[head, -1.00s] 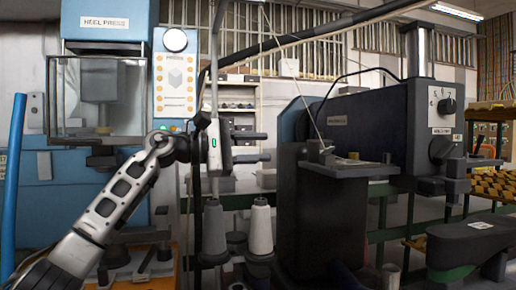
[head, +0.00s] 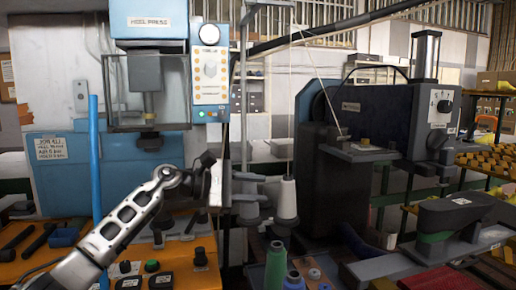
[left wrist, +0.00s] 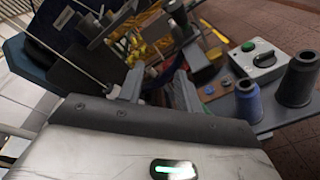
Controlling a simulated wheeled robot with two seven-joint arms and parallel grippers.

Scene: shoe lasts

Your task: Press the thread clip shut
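A pale thread runs down to a small plate (head: 358,152) on the machine, where a small brass-coloured part (head: 365,141) stands. I cannot make out the thread clip for certain, nor whether it is open or shut. The gripper looks apart from the machine. My right gripper is out of view.
The heel press (head: 150,40) and a blue upright pipe (head: 95,160) are on the left. A control box (left wrist: 255,62) shows in the wrist view.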

